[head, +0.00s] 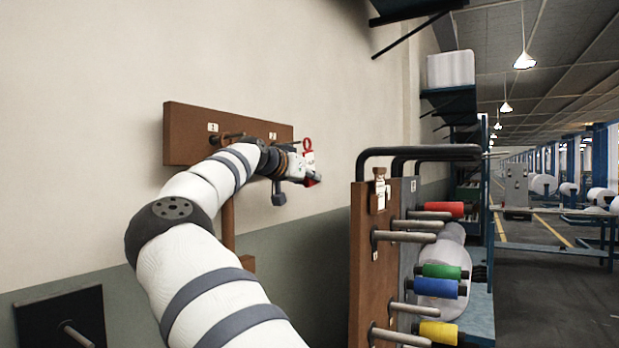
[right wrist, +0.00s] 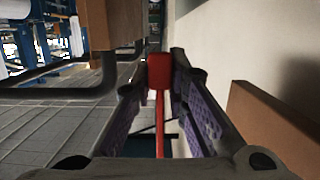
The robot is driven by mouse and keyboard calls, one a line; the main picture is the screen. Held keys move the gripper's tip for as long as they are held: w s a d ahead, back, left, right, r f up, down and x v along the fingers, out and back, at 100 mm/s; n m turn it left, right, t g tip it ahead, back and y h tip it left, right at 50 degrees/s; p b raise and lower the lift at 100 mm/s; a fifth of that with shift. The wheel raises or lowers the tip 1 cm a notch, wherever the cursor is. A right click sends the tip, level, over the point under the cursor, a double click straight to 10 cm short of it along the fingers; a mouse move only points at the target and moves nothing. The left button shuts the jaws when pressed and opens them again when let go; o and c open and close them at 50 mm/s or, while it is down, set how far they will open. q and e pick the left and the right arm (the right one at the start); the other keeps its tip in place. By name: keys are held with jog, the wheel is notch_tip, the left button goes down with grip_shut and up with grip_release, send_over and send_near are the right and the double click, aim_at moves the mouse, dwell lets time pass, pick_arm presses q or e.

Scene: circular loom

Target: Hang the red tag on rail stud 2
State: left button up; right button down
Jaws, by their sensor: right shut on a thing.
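The red tag shows in the right wrist view (right wrist: 158,72), between the purple-padded fingers of my right gripper (right wrist: 160,95), with a thin red strip running back toward the palm. In the head view, a red ring (head: 307,143) stands above my right gripper (head: 309,168), and more red shows below it. The gripper is shut on the tag. The brown rail (head: 188,135) is on the wall, with number labels and studs. Label 2 (head: 272,135) is left of the red ring; its stud is largely hidden by my arm. I cannot tell whether tag and stud touch. My left gripper is not in view.
A dark plate with a peg (head: 62,318) is at lower left. Open space separates rail and rack.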

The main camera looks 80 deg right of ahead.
jog(key=shift+w+d, duration=0.3)
jog(key=shift+w, duration=0.6)
jog(key=shift+w, duration=0.2)
jog(key=shift+w+d, duration=0.2)
jog(key=shift+w, duration=0.2)
jog(key=shift+f, duration=0.1)
dwell(0.3)
jog(key=c, duration=1.5)
grip_release()
jog(key=shift+f, duration=0.1)
